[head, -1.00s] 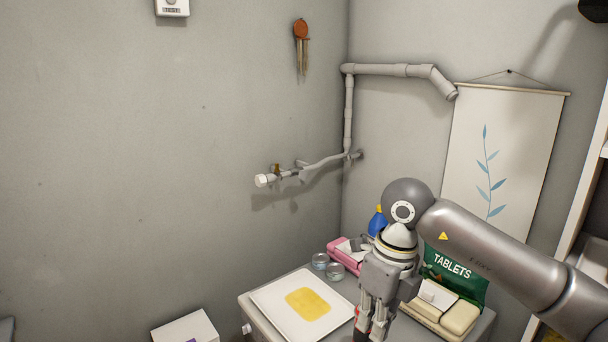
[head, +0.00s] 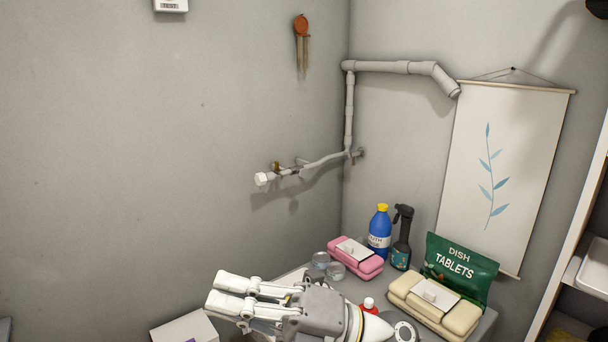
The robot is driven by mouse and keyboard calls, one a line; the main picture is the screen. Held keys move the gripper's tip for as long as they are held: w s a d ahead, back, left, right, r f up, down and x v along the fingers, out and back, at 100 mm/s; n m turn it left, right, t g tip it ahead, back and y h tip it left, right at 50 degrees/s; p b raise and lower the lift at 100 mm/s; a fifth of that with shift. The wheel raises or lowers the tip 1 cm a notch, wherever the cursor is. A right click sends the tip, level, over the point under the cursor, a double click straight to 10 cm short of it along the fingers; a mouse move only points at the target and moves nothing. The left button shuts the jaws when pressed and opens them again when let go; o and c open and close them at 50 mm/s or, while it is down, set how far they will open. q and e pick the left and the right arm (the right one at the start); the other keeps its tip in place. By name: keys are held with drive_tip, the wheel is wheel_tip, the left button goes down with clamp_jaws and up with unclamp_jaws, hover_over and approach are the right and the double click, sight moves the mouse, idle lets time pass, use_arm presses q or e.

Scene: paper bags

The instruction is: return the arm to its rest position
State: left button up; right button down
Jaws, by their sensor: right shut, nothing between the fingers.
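My right gripper (head: 226,294) is low in the head view, with its fingers pointing left in front of the table top. It is shut and holds nothing. Its wrist and part of my right arm show at the bottom edge; the rest of the arm is out of the picture. The gripper hides most of the white tray area on the table. My left gripper is not in the picture.
The table (head: 487,326) carries a pink pack (head: 368,264), a blue bottle (head: 380,236), a black spray bottle (head: 402,240), a green tablets bag (head: 466,270), a beige pack (head: 460,318), glass jars (head: 336,271) and a red bottle with a white cap (head: 369,304). A pipe (head: 349,110) runs along the wall.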

drive_tip(key=w+d+f+m+t+h, duration=0.2)
drive_tip(key=w+d+m+t+h, duration=0.4)
drive_tip(key=m+t, duration=0.5)
drive_tip(key=w+d+f+m+t+h, duration=0.2)
drive_tip(key=w+d+m+t+h, duration=0.25)
drive_tip(key=d+m+t, duration=0.65)
drive_tip(key=s+d+f+m+g+h, duration=0.1)
drive_tip(key=d+f+m+g+h, duration=0.4)
drive_tip(key=f, duration=0.4)
drive_tip(key=s+d+f+m+g+h, duration=0.25)
drive_tip(key=f+m+h, duration=0.25)
drive_tip(key=f+m, duration=0.3)
drive_tip(key=s+d+f+m+g+h, duration=0.1)
drive_tip(key=s+d+f+g, duration=0.2)
drive_tip(key=s+f+g, duration=0.55)
drive_tip(key=s+d+f+m+g, duration=0.1)
drive_tip(key=s+d+f+g, duration=0.15)
drive_tip(key=s+f, duration=1.05)
wheel_tip(320, 180, down, 25)
drive_tip(key=s+g+b, duration=0.1)
drive_tip(key=s+g, duration=0.1)
drive_tip(key=s, duration=0.1)
drive_tip(key=s+d+f+b, duration=0.1)
drive_tip(key=s+d+f, duration=0.1)
drive_tip(key=s+f, duration=1.4)
drive_tip(key=shift+s+d+f+n+g, duration=0.3)
drive_tip(key=shift+s+f+g, duration=0.05)
drive_tip(key=shift+f+g, duration=0.15)
